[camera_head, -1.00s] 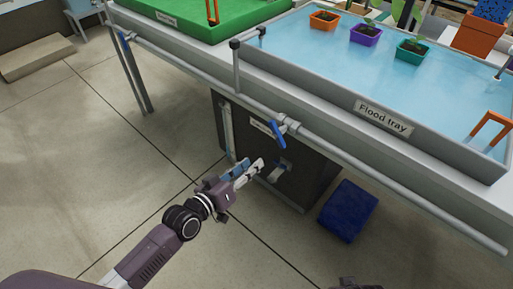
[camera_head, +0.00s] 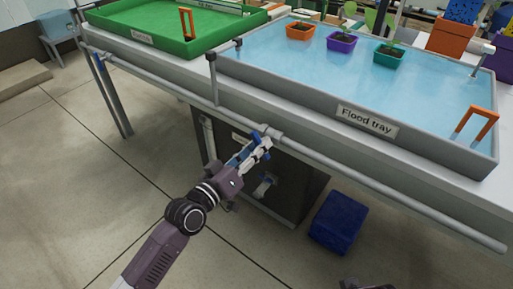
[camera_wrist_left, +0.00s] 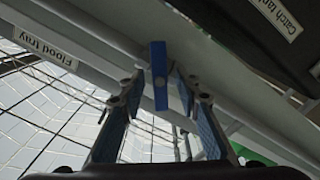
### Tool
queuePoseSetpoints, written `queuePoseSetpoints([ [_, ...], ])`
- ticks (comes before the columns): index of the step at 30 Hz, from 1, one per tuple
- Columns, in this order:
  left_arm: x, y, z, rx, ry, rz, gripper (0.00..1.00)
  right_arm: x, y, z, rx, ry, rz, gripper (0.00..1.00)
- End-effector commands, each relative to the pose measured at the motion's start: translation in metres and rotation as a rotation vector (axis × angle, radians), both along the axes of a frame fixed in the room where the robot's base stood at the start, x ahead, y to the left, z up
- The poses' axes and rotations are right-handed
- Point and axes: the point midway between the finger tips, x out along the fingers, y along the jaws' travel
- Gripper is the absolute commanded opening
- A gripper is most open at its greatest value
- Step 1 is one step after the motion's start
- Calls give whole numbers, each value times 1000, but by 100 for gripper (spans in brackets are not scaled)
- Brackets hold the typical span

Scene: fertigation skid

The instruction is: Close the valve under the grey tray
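The grey flood tray (camera_head: 430,143) is labelled and holds water. Under its front edge, a grey pipe (camera_head: 380,178) carries the valve with a blue lever handle (camera_head: 257,136). My left gripper (camera_head: 257,147) is at this handle and partly covers it in the head view. In the left wrist view, the blue handle (camera_wrist_left: 159,75) lies between the two fingertips, with a gap visible on each side. The left fingers (camera_wrist_left: 158,92) are apart and open. Only a dark piece, probably of my right gripper (camera_head: 365,285), shows at the bottom edge; its fingers cannot be made out.
A dark tank (camera_head: 300,185) with a pale lever (camera_head: 265,187) stands under the bench. A blue box (camera_head: 338,222) is on the floor to its right. A green tray (camera_head: 150,22) is at the left, with another blue handle (camera_head: 97,58) on the pipe below it.

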Motion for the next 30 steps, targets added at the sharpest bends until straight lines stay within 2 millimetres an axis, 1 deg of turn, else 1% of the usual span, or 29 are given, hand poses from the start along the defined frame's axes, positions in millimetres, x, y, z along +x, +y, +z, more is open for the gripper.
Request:
queuePoseSetpoints([
  [6,0,0,0,0,0,0,30,0,0,1,-1,-2,0,40],
  [8,0,0,0,0,0,0,25,0,0,1,-1,-2,0,40],
  [12,0,0,0,1,0,1,10,0,0,1,-1,-1,0,40],
  [15,0,0,0,1,0,1,0,0,0,1,0,-1,-1,40],
  [25,0,0,0,28,-19,0,0,-1,0,-1,-1,3,0,40],
  [28,1,0,1,61,-44,1,0,-2,-1,-7,-2,11,0,40],
  [30,1,0,1,95,-67,0,0,2,1,-16,-1,11,4,40],
])
